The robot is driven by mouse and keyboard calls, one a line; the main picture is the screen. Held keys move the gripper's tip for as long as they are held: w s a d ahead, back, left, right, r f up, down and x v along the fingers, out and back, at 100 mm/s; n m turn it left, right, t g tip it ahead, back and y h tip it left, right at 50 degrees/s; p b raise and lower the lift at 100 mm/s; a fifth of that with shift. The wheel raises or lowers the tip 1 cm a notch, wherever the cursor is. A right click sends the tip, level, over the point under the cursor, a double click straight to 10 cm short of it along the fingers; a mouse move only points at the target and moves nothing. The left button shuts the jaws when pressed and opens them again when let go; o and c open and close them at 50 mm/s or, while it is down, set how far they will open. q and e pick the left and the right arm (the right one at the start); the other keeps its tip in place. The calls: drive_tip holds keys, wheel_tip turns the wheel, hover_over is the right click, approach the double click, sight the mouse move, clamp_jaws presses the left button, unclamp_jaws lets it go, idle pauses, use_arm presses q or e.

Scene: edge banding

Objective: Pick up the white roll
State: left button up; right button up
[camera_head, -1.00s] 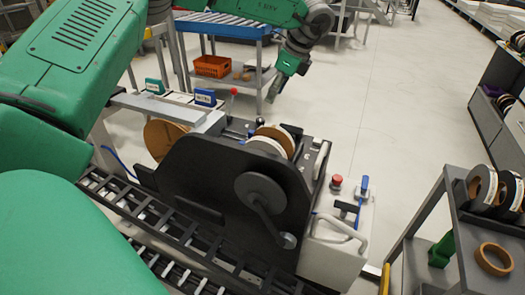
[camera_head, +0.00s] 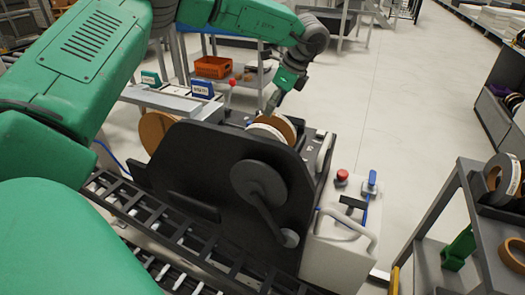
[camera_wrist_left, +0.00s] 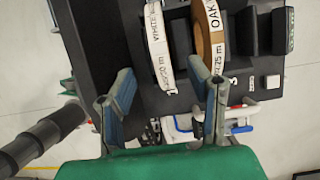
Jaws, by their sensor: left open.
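The white roll (camera_wrist_left: 158,45) sits in the black machine in the wrist view, its rim strip lettered "WHITE". Beside it to the right is a brown roll (camera_wrist_left: 218,40) lettered "OAK". In the head view a pale rim that looks like the white roll (camera_head: 264,132) shows on top of the machine, beside brown. My left gripper (camera_head: 271,104) is just behind and above these rolls; its fingertips are partly hidden. In the wrist view my left gripper (camera_wrist_left: 163,100) is open and empty, its fingers apart and below the rolls in the picture. My right gripper is not in view.
The black machine (camera_head: 190,175) has a crank (camera_head: 268,205) on its near side. A control box (camera_head: 335,250) with a red button (camera_head: 342,176) stands at its right. A grey cart (camera_head: 430,220) with rolls is further right. Open floor lies behind the machine.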

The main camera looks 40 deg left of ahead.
sight(260, 133)
use_arm(q)
drive_tip(key=x, duration=0.4)
drive_tip(key=shift+d+f, duration=0.25)
drive_tip(key=shift+f, duration=0.1)
drive_tip(key=shift+a+f, duration=0.2)
drive_tip(key=shift+f, duration=0.15)
drive_tip(key=shift+s+a+f, duration=0.15)
drive_tip(key=shift+a+f, duration=0.35)
drive_tip(key=x, duration=0.4)
drive_tip(key=shift+f, duration=0.35)
drive_tip(key=shift+d, duration=0.2)
drive_tip(key=c, duration=0.6)
drive_tip(key=shift+a, duration=0.1)
clamp_jaws()
drive_tip(key=shift+a, duration=0.1)
